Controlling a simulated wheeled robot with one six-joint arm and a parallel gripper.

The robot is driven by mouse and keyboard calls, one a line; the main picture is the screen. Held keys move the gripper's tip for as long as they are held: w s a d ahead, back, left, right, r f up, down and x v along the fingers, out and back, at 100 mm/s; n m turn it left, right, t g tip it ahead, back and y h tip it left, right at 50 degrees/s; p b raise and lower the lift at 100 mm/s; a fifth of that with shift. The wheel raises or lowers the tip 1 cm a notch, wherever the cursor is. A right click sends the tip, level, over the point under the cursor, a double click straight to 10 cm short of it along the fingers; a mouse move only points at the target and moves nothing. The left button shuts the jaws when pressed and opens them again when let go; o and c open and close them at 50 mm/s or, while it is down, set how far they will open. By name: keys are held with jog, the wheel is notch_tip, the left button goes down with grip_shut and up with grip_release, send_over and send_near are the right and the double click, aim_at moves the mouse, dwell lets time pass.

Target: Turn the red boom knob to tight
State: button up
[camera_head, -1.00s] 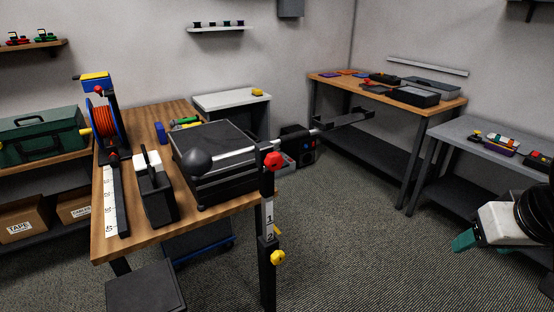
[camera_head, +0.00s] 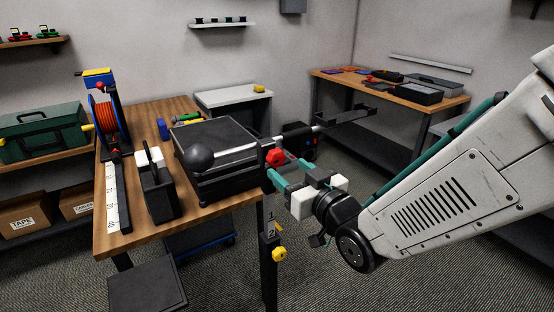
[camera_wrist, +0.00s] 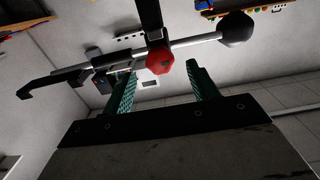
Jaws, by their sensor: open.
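The red boom knob (camera_head: 274,157) sits on the clamp at the top of the dark upright post, where the silver boom (camera_head: 236,149) passes through. The boom has a black ball at its left end. My gripper (camera_head: 278,178) is open with teal fingers, just right of and slightly below the knob. In the wrist view the knob (camera_wrist: 159,61) shows beyond the fingertips, between the two fingers (camera_wrist: 160,75) in picture width. I cannot tell whether either finger touches it. The knob's tightness marking is not readable.
A yellow knob (camera_head: 279,254) is lower on the same post, by a number scale. The wooden bench (camera_head: 137,229) holds a black case (camera_head: 215,140), a cable reel (camera_head: 104,115) and a black holder (camera_head: 158,187). The boom's far end reaches toward the back right bench (camera_head: 405,95).

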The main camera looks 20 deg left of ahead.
aim_at(279, 161)
jog(key=x, duration=0.6)
jog(key=shift+w, duration=0.1)
jog(key=c, duration=1)
